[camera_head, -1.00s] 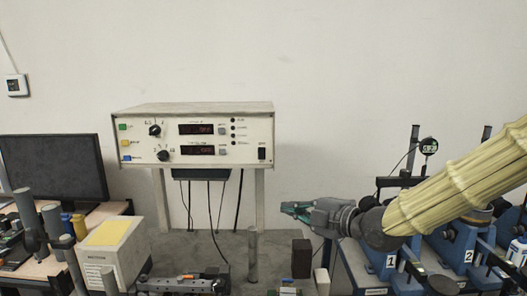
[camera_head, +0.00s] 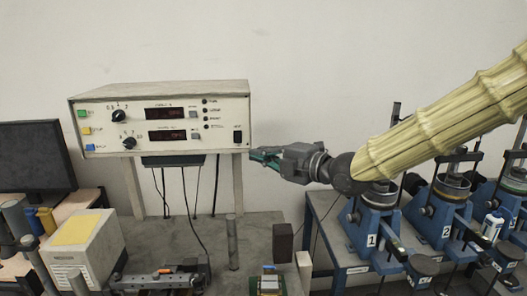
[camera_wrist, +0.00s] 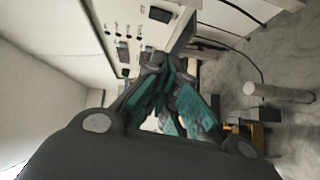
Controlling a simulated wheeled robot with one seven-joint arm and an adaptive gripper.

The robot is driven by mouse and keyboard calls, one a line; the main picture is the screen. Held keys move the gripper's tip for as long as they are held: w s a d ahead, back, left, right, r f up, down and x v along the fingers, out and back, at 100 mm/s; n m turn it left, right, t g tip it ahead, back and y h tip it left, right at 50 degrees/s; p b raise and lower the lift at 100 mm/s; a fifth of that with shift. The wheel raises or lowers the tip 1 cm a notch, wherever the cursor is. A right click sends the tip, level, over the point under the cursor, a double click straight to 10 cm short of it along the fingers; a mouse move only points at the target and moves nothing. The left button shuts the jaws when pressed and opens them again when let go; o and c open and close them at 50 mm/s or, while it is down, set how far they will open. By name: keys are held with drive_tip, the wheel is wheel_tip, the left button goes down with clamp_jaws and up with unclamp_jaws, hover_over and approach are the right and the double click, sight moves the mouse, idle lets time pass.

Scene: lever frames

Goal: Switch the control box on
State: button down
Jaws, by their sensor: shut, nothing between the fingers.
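The control box (camera_head: 220,110) is a white instrument case standing on a raised frame. Its front has two dark displays, two black knobs, coloured buttons on the left and a black rocker switch (camera_head: 238,137) at the lower right. My gripper (camera_head: 256,156), with green fingers, is shut and empty. In the head view its tips are just below and right of the switch, near the box's lower right corner; I cannot tell whether they touch it. The wrist view shows the box front (camera_wrist: 128,28) beyond my shut fingers (camera_wrist: 168,90).
A monitor (camera_head: 35,156) and a pale box with a yellow top (camera_head: 85,250) stand at the left. Blue numbered fixtures (camera_head: 372,235) stand on a table at the right. Cables hang below the control box. A grey post (camera_head: 232,242) and a dark block (camera_head: 283,243) stand below my gripper.

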sight(238, 137)
drive_tip(key=w+d+p+x, duration=0.1)
drive_tip(key=p+x, duration=0.4)
drive_tip(key=x, duration=0.5)
drive_tip(key=shift+w+d+p, duration=0.2)
drive_tip(key=shift+w+p, duration=0.2)
drive_tip(key=shift+w, duration=0.25)
drive_tip(key=shift+f, duration=0.1)
drive_tip(key=shift+w+f+b, duration=0.1)
drive_tip(key=shift+w+b, duration=0.1)
drive_tip(key=shift+b, duration=0.9)
